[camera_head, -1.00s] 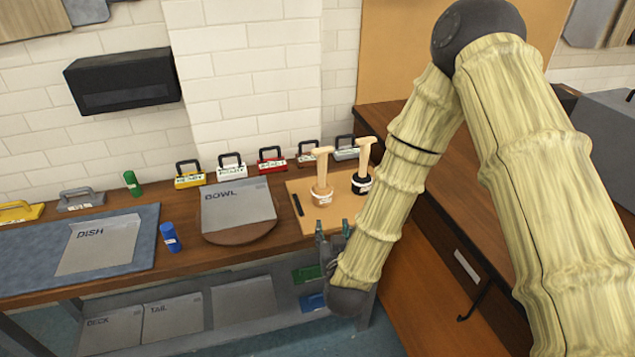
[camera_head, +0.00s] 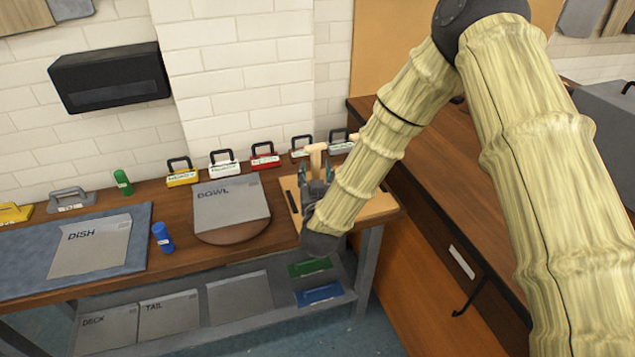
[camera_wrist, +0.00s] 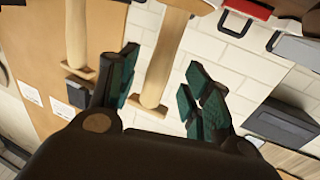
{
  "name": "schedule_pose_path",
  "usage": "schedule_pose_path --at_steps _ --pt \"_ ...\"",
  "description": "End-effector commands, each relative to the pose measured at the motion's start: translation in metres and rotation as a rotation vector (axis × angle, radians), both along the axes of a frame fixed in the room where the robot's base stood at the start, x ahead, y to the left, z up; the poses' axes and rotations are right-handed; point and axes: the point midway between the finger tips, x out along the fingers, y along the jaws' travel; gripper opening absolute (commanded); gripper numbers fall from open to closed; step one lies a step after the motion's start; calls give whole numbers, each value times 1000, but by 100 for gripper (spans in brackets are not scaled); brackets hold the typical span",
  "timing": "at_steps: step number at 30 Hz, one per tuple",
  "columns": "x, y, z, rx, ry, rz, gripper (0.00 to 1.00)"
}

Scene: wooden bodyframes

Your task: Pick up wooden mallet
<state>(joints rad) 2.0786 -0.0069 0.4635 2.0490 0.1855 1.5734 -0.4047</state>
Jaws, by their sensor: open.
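In the head view, the pale wooden mallet (camera_head: 316,155) stands upright with its T-shaped top showing; my gripper and wrist hide its lower part. My gripper (camera_head: 318,182) is in front of it. In the wrist view, my gripper (camera_wrist: 162,85) is open, with teal fingers spread. The mallet's pale shaft (camera_wrist: 167,48) runs between the fingers, nearer the left one; I cannot tell whether they touch. A second, similar wooden-handled tool (camera_wrist: 77,35) is outside the left finger. In the head view my arm mostly hides it.
The tools stand on a tan board (camera_head: 378,208) at the bench's right end. A dark rod (camera_head: 293,201) lies left of my gripper. A round brown board with the grey BOWL sheet (camera_head: 230,205) is farther left. Several handled blocks, including a red one (camera_head: 265,160), line the wall.

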Motion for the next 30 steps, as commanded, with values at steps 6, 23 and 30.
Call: schedule_pose_path --at_steps 6,23,30 --pt "28 0 3 0 0 -3 49" --pt "35 -1 1 -1 1 -3 12" --pt "35 -1 1 0 0 -3 0"
